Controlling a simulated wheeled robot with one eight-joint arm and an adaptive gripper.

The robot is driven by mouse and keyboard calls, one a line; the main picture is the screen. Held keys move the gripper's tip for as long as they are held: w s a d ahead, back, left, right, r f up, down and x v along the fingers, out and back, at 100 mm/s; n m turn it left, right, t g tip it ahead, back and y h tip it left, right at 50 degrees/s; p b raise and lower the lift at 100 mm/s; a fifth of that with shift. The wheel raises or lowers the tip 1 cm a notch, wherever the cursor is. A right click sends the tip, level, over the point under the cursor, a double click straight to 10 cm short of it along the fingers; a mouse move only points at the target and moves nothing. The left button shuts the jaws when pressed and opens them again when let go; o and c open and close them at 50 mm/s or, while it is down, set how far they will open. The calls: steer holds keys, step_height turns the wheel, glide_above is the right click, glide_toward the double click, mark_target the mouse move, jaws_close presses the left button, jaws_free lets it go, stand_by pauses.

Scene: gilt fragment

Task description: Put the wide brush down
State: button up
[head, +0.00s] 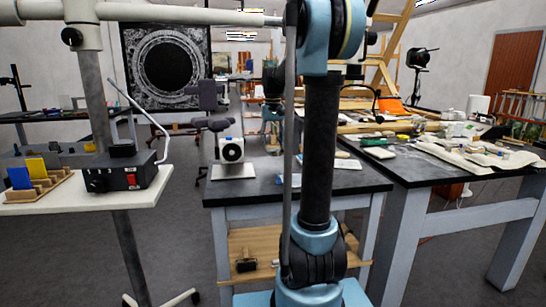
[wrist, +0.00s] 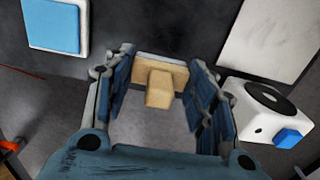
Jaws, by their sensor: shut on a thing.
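My gripper (wrist: 160,66) shows in the wrist view, its two blue-grey fingers on either side of the wide brush. The wide brush (wrist: 158,86) has a pale wooden body with a short block-like handle pointing toward the camera and a lighter strip along its far edge. My gripper is shut on it. The dark surface (wrist: 190,22) lies behind the brush; I cannot tell whether the brush touches it. In the head view my arm stands in front of the middle of the scene, and I cannot make out the brush there.
In the wrist view, a blue pad on a white plate (wrist: 52,26) lies upper left, a pale board (wrist: 268,38) upper right, and a white device with a black disc (wrist: 262,98) right. The dark-topped bench (head: 252,188) shows bare room at its front left.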

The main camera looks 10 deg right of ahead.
mark_target(273, 148)
steer(key=shift+f, duration=2.45)
steer(key=shift+f, duration=0.1)
steer(key=o, duration=1.3)
steer(key=shift+d, duration=0.1)
step_height(273, 148, up, 12)
steer(key=shift+r, duration=0.1)
